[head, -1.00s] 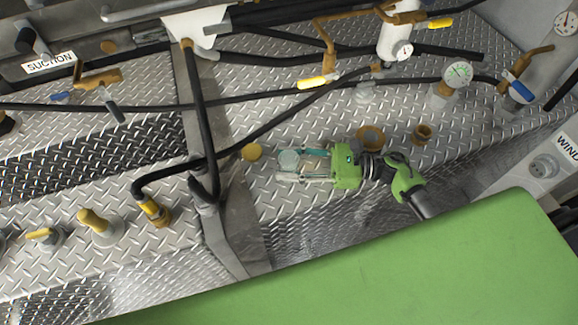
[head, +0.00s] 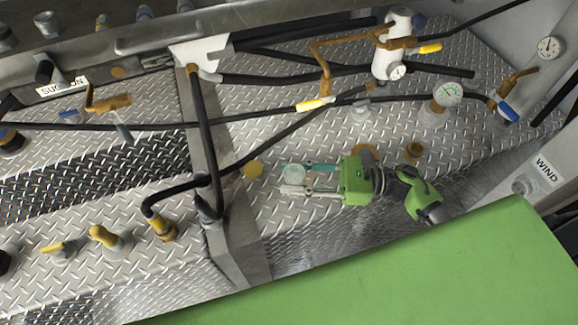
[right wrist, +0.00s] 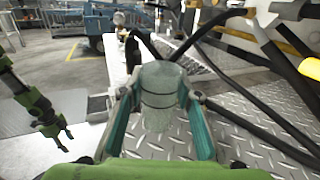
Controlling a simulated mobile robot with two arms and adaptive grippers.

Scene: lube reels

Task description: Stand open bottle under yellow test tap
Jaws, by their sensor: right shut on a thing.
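The bottle (right wrist: 158,100) is clear, pale green glass with dark bands. My right gripper (head: 296,181) is shut on it, one finger on each side. In the head view the bottle (head: 293,173) shows from above as a round, pale top over the tread plate. Its base is hard to make out, so I cannot tell whether it touches the plate. My left gripper (right wrist: 52,122) shows only in the right wrist view, apparently open and empty.
Black hoses (head: 270,145) cross the plate behind and left of the bottle. A green panel (head: 380,265) fills the front.

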